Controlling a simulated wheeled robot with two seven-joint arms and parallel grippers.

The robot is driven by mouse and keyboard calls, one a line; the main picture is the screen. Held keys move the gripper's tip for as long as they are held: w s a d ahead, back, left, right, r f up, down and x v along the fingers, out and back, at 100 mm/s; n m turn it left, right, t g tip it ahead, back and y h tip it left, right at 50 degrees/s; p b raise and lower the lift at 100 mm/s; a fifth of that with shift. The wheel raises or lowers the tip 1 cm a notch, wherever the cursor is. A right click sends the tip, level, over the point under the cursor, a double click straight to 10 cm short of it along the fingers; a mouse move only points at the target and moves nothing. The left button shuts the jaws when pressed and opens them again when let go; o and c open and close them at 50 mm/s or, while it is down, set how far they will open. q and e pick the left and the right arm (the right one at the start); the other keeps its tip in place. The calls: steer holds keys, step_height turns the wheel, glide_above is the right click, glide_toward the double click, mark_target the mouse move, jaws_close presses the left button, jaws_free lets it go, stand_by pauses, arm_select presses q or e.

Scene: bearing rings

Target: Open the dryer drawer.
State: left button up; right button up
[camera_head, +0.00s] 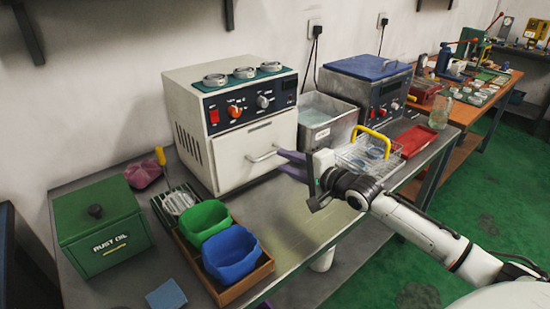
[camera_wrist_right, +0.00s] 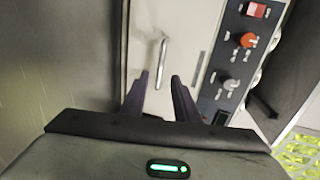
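The dryer (camera_head: 187,118) is a white box on the bench with a control panel along its upper front. Its drawer (camera_head: 237,164) looks closed, with the front flush below the panel. A metal bar handle (camera_head: 259,157) crosses the drawer front; it also shows in the right wrist view (camera_wrist_right: 162,55). My right gripper (camera_head: 281,161) has its purple fingers pointing at the handle. In the right wrist view its fingers (camera_wrist_right: 160,76) are apart, with the handle just beyond the tips and in line with the gap. Nothing is between them. My left gripper is not in view.
Metal rings (camera_head: 245,72) sit on the dryer's top. A basin (camera_head: 327,122) and a wire basket with a yellow handle (camera_head: 365,150) stand right of the dryer. Green (camera_head: 205,221) and blue (camera_head: 231,256) bins stand front left in a wooden tray. The bench before the drawer is clear.

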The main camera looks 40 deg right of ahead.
mark_target(271, 155)
steer(key=shift+x, duration=2.55)
jaws_close()
